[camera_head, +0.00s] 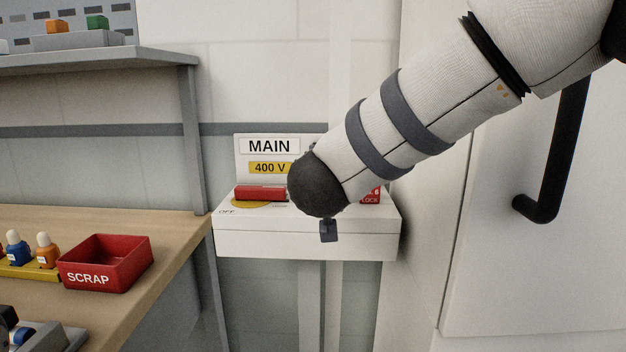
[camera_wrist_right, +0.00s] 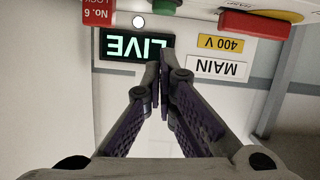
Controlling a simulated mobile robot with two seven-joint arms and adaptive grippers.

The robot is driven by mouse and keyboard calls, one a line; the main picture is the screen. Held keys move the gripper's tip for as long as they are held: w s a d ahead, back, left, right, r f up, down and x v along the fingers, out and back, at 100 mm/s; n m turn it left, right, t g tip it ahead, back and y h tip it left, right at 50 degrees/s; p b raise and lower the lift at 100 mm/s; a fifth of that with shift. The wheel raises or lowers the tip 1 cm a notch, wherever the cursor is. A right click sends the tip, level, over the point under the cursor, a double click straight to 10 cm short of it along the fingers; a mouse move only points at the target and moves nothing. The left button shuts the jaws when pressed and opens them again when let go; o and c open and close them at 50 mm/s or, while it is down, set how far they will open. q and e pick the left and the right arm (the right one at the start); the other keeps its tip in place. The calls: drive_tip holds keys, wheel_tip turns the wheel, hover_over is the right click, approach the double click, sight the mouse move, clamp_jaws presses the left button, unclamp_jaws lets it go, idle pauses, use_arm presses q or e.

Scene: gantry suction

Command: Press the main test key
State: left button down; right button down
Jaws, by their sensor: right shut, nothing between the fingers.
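The MAIN panel is a white box (camera_head: 300,240) with an upright board that carries a MAIN label (camera_head: 269,146) and a yellow 400 V label. A red handle (camera_head: 261,193) lies on its top, near OFF. In the right wrist view, upside down, are a lit green LIVE display (camera_wrist_right: 138,46), a small white round spot (camera_wrist_right: 138,22) and a green part (camera_wrist_right: 166,5) cut by the top edge. I cannot tell which is the test key. My right gripper (camera_wrist_right: 161,82) is shut and empty, its tips overlapping the display's edge. In the head view my forearm mostly hides it.
A red No. 6 LOCK tag (camera_wrist_right: 98,12) is beside the display. A wooden bench (camera_head: 175,235) with a red SCRAP bin (camera_head: 105,262) is at left, under a grey shelf (camera_head: 100,62). A white door with a black handle (camera_head: 555,160) is at right.

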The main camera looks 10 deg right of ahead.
drive_tip(key=shift+a+r, duration=0.2)
drive_tip(key=shift+r, duration=1)
drive_tip(key=x, duration=1)
drive_tip(key=shift+w+d+f, duration=0.1)
drive_tip(key=shift+w+f, duration=0.1)
drive_tip(key=shift+f, duration=0.1)
wheel_tip(320, 180, down, 2)
drive_tip(key=shift+s+d+f, duration=0.1)
drive_tip(key=shift+s, duration=0.05)
drive_tip(key=shift+f, duration=0.55)
drive_tip(key=shift+f, duration=0.1)
